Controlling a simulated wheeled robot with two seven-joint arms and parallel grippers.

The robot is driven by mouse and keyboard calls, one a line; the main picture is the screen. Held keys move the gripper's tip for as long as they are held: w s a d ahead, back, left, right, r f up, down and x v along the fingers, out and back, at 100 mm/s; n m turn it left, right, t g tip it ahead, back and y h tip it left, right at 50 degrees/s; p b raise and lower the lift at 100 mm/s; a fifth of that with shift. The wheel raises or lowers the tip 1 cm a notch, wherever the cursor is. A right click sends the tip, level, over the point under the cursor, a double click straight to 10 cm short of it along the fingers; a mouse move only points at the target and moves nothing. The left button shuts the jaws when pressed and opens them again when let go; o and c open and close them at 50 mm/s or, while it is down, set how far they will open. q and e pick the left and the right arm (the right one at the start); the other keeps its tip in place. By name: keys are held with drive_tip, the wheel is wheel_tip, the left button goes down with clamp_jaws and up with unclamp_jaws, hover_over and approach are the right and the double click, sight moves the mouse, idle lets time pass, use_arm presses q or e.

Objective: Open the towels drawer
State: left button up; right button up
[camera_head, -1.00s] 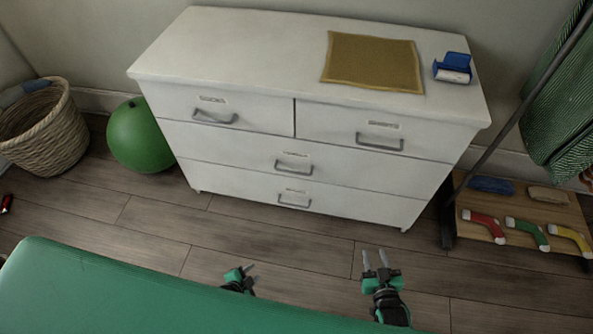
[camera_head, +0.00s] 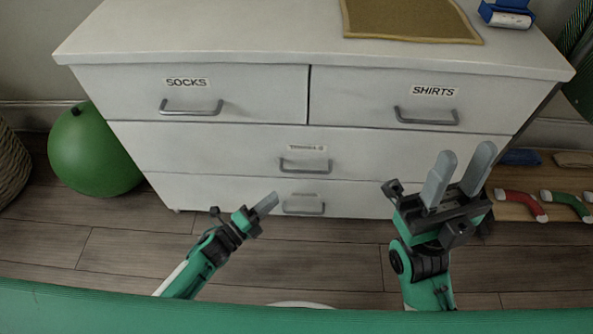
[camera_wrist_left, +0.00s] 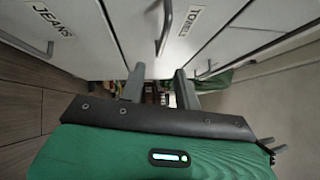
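The white dresser's towels drawer (camera_head: 230,150) is the full-width middle drawer and is closed. Its grey bar handle (camera_head: 306,165) sits under a small label; the wrist view reads TOWELS (camera_wrist_left: 190,21) beside that handle (camera_wrist_left: 165,28). My left gripper (camera_head: 268,203) is in front of the dresser, below and left of the towels handle in the head view. Its two fingers (camera_wrist_left: 160,88) are apart in the wrist view, with nothing held, and the handle is ahead of them. My right gripper (camera_head: 458,176) is open and empty in front of the dresser's right side.
The SOCKS drawer (camera_head: 250,90) and SHIRTS drawer (camera_head: 350,90) are above; the bottom drawer carries a JEANS label (camera_wrist_left: 53,21). All look closed. A green ball (camera_head: 95,150) stands left, a low wooden rack (camera_head: 510,208) right. Wooden floor (camera_head: 330,260) is clear in front.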

sight(307, 171)
use_arm(q)
drive_tip(key=b+x, duration=0.2)
drive_tip(key=x, duration=1.2)
drive_tip(key=shift+s+r+b, duration=0.1)
drive_tip(key=shift+b, duration=0.2)
drive_tip(key=shift+c, duration=0.2)
clamp_jaws()
